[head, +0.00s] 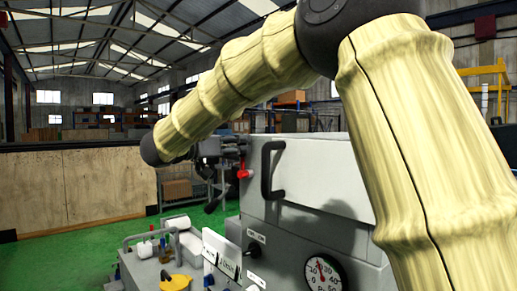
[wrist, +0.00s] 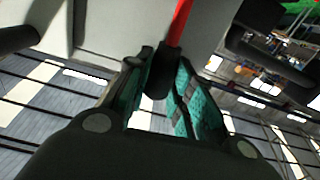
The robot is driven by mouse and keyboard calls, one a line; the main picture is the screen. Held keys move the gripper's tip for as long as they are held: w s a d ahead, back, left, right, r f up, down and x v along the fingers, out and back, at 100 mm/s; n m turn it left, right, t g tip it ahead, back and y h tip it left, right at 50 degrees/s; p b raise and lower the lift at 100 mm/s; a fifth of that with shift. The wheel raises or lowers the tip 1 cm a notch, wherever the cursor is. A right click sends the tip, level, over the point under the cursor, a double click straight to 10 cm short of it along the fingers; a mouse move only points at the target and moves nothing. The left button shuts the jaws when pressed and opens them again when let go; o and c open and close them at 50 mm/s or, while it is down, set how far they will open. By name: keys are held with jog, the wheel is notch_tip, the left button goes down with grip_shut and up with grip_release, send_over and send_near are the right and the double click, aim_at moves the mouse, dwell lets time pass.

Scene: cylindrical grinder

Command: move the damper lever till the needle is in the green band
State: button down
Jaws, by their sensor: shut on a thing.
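The damper lever has a red shaft (wrist: 179,24) and a black grip (wrist: 160,78). In the wrist view my gripper (wrist: 163,72) has its teal-padded fingers on either side of the black grip and is shut on it. In the head view the red of the lever (head: 244,173) shows at the left end of the grey machine housing, with my dark gripper (head: 228,150) beside it, small and partly hidden. The round white gauge (head: 325,276) is on the front panel, cut by the bottom edge. A thin red mark shows at its upper left; I cannot make out a green band.
A black bar handle (head: 267,170) stands out from the grey housing (head: 315,175), right of the lever. Below are a black knob (head: 254,250) and a bench area with a yellow item (head: 175,283). A wooden panel (head: 80,187) stands at left; green floor is open between.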

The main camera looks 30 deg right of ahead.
jog(key=c, duration=1.2)
grip_release()
jog(key=shift+c, duration=0.2)
jog(key=v, duration=1.2)
